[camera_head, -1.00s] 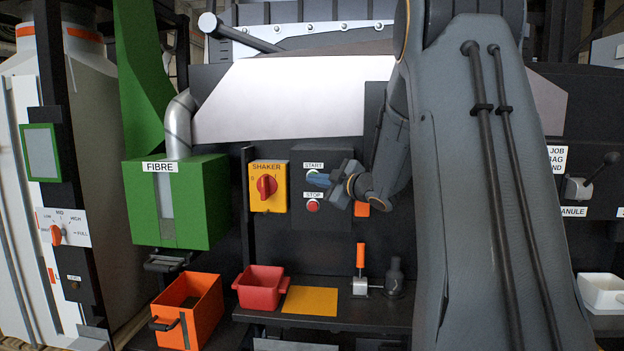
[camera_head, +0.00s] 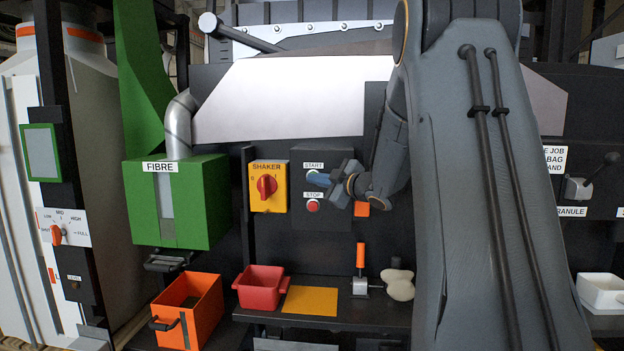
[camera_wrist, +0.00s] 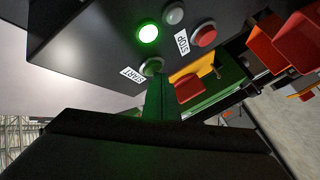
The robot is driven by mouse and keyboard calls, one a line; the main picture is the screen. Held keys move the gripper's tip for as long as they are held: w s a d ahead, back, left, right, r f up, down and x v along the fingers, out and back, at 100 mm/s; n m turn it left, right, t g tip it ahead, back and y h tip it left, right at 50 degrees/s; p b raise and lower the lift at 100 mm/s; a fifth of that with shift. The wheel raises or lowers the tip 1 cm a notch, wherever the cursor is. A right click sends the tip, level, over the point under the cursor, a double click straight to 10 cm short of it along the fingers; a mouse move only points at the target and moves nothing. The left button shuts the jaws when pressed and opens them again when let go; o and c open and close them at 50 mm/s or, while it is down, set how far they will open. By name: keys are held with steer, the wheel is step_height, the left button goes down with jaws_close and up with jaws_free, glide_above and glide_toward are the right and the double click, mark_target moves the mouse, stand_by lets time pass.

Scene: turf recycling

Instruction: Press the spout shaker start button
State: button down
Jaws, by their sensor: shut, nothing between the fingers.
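My gripper (camera_head: 314,179) is shut and empty, its tip at the dark control panel (camera_head: 340,222) just under the START label (camera_head: 313,166). In the head view it covers the start button. In the wrist view my closed fingers (camera_wrist: 160,82) reach up to the round green start button (camera_wrist: 152,66), beside the START label (camera_wrist: 132,74); whether they touch it or stop just short I cannot tell. A green lamp (camera_wrist: 148,33) on the panel glows brightly. The red stop button (camera_head: 313,206) sits below the gripper, beneath the STOP label (camera_head: 314,195).
A yellow SHAKER switch (camera_head: 268,187) is left of the panel. Below are a red bin (camera_head: 262,287), an orange crate (camera_head: 190,308), an orange-handled lever (camera_head: 360,256) and a pale lumpy thing (camera_head: 399,285). The green FIBRE box (camera_head: 210,203) stands at left.

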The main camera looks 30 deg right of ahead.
steer(key=shift+s+a, duration=0.5)
steer(key=shift+s, duration=0.2)
steer(key=shift+s+a, duration=0.7)
steer(key=shift+s, duration=0.35)
steer(key=shift+s+a, duration=0.7)
steer(key=shift+s, duration=0.3)
